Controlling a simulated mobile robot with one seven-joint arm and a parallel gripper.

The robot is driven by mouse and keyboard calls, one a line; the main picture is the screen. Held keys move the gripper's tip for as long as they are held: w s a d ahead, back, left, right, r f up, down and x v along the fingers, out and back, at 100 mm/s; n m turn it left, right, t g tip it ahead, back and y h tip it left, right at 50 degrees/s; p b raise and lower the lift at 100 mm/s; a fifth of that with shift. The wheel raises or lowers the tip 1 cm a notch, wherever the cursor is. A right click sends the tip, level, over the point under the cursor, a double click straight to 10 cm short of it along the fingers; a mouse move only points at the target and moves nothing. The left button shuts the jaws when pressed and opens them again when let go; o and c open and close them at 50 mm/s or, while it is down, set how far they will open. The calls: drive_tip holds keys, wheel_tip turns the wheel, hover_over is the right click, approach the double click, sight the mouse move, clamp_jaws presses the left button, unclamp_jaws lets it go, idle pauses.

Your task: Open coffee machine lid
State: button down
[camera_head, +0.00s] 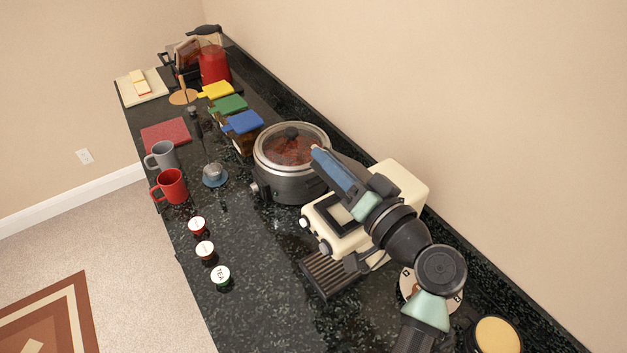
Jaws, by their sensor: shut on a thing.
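The coffee machine (331,237) is a cream box with a black-framed top and a dark slatted drip tray in front. It stands on the counter beside the slow cooker. My arm reaches over the machine from the lower right. My gripper (347,181) is at its far end, above the machine's top, and is shut on the lid. A dark, blue-grey elongated shape slants up and left there. I cannot clearly separate fingers from lid in it. My arm covers part of the machine's right side, and the lid's angle is hard to tell.
A slow cooker (281,186) with a glass lid stands close on the left. Red (172,187) and grey (162,155) mugs and several small round-lidded containers line the front edge. A wall runs behind the counter (250,314). Bare counter lies left of the drip tray.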

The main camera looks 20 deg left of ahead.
drive_tip(key=w+d+r+m+b, duration=0.1)
drive_tip(key=w+d+r+m, duration=0.3)
drive_tip(key=w+d+m, duration=0.4)
drive_tip(key=shift+w+r+m, duration=0.4)
drive_tip(key=shift+w+m, duration=0.2)
drive_tip(key=shift+w, duration=0.5)
drive_tip(key=c, duration=0.9)
unclamp_jaws()
drive_tip(key=b+v, duration=0.5)
drive_tip(key=v, duration=0.8)
